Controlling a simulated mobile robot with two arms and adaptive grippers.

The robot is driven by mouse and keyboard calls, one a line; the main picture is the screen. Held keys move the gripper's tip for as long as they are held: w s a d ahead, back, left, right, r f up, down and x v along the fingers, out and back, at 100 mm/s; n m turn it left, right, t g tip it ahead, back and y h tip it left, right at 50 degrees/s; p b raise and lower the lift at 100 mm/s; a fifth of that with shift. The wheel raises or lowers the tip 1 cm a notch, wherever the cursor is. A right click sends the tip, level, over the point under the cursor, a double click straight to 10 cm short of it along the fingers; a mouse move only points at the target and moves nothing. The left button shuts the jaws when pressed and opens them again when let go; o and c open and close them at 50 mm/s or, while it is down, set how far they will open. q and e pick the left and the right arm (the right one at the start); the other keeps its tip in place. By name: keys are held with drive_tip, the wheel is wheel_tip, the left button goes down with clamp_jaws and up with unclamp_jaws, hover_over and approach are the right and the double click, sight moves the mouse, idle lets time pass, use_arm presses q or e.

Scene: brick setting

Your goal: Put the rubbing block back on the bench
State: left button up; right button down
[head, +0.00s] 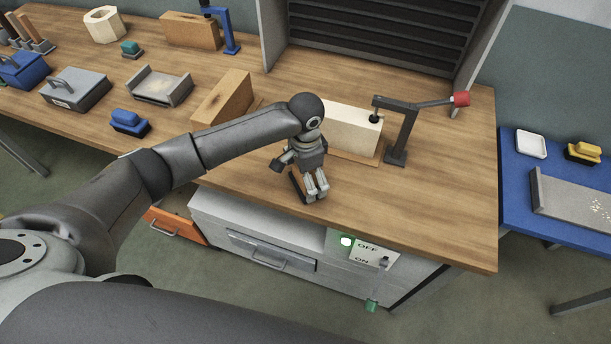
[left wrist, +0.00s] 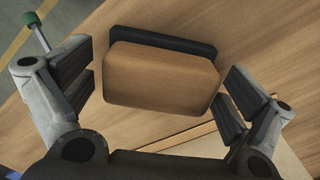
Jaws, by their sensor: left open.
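The bench (head: 440,215) has a wooden top. My left gripper (head: 309,190) is low over its front part, fingers pointing down. In the left wrist view, a block with a tan wooden top and a dark base (left wrist: 162,78), which looks like the rubbing block, lies between the open fingers. Bench wood shows around it. Small gaps show between the block and the fingers; I cannot tell whether it rests flat on the bench. In the head view the gripper mostly hides it. My right gripper is not in view.
A pale block (head: 350,128) and a dark clamp with a red knob (head: 403,130) stand behind the gripper. A wooden block (head: 222,98) and a blue rubbing block (head: 130,121) are to the left. The bench's right front is clear. A blue table (head: 520,190) stands at right.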

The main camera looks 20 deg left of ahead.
use_arm(q)
wheel_tip(320, 180, up, 11)
drive_tip(key=shift+f+b, duration=0.2)
drive_tip(key=shift+b, duration=0.85)
drive_tip(key=shift+r, duration=0.7)
